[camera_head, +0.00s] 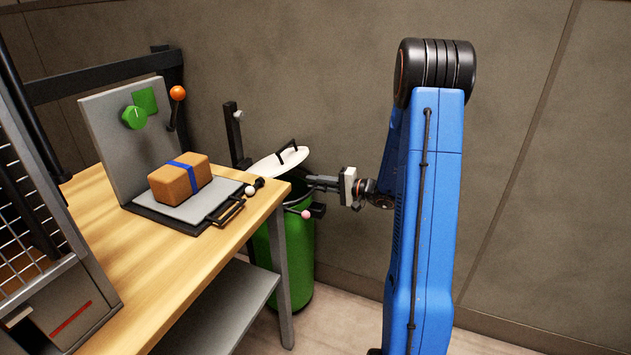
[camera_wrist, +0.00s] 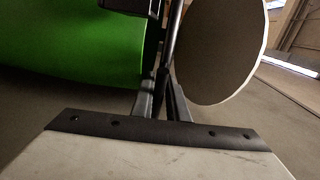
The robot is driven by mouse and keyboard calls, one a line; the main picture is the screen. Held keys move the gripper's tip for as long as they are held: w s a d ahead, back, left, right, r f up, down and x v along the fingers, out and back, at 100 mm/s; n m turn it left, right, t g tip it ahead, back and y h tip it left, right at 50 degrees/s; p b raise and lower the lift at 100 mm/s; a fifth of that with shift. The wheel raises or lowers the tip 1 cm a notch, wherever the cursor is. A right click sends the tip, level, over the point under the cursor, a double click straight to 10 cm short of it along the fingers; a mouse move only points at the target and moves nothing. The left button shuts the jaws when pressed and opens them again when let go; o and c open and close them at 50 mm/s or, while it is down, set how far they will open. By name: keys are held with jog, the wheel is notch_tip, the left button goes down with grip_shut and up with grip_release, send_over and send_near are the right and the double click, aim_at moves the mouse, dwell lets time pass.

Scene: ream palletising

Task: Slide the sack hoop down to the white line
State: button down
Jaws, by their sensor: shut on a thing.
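The sack hoop (camera_head: 295,206) appears as a dark rim at the mouth of a green bin or sack (camera_head: 287,255), beside the table; much of it is hidden. A black block (camera_head: 318,210) and a pink knob (camera_head: 306,214) sit at its near right side. My gripper (camera_head: 312,181) reaches in from the right at the rim. In the wrist view my gripper (camera_wrist: 163,100) is shut on a thin dark bar (camera_wrist: 174,45), seemingly part of the hoop. A black post (camera_head: 236,138) stands behind. I cannot make out the white line.
A white lid (camera_head: 278,161) with a black handle is tilted open behind the bin; its disc also fills the upper right of the wrist view (camera_wrist: 218,55). A wall stands close behind.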

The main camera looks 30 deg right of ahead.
jog(key=shift+f, duration=0.5)
jog(key=c, duration=1.8)
grip_release()
jog(key=shift+c, duration=0.2)
jog(key=shift+r, duration=0.15)
